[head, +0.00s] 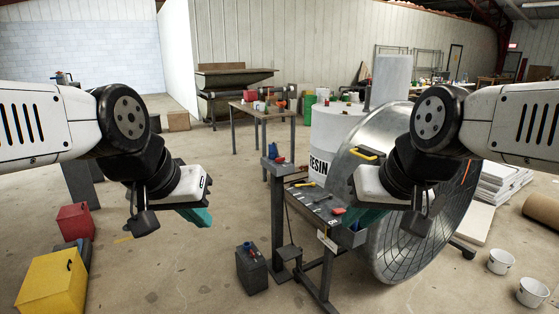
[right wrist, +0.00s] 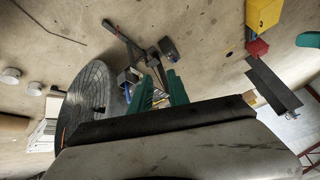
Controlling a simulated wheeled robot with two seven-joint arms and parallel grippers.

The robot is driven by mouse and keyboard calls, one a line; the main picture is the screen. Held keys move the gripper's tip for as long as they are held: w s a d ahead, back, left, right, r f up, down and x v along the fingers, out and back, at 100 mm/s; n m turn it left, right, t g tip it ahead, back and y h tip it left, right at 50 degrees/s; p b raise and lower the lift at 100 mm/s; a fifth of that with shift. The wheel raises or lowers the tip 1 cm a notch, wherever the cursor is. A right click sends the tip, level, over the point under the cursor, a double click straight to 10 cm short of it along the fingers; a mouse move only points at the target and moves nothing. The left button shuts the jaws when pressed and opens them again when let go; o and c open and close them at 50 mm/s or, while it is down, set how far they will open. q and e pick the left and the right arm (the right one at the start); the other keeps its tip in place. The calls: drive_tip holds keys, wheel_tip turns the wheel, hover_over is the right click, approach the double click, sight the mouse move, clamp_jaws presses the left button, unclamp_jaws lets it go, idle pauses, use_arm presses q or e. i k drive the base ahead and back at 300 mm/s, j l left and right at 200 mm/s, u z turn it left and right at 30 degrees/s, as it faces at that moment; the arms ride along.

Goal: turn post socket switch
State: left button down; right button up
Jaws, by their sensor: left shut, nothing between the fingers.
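A grey post (head: 278,215) stands left of a small tool stand. Its head (head: 278,166) carries a blue part (head: 272,151) and a small red part (head: 280,160); I cannot tell how the switch is set. My left gripper (head: 202,217) has teal fingers, shut and empty, in the air left of the post. My right gripper (head: 362,222) is over the right side of the tool stand, apart from the post. In the right wrist view its two teal fingers (right wrist: 159,84) are spread with a gap, and the stand (right wrist: 130,77) lies beyond them.
The tool stand (head: 310,200) holds several hand tools. A large round metal mould (head: 400,240) and a white RESIN tank (head: 328,135) stand behind it. A dark box (head: 251,270) is on the floor by the post. Yellow (head: 52,280) and red (head: 77,222) boxes lie left.

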sight(278, 161)
drive_tip(key=i+u, duration=0.2)
drive_tip(key=i, duration=0.35)
drive_tip(key=i+l+u, duration=0.15)
drive_tip(key=i, duration=0.4)
drive_tip(key=i+l+u, duration=0.2)
drive_tip(key=i, duration=0.35)
drive_tip(key=i+l+u, duration=0.2)
drive_tip(key=i, duration=0.3)
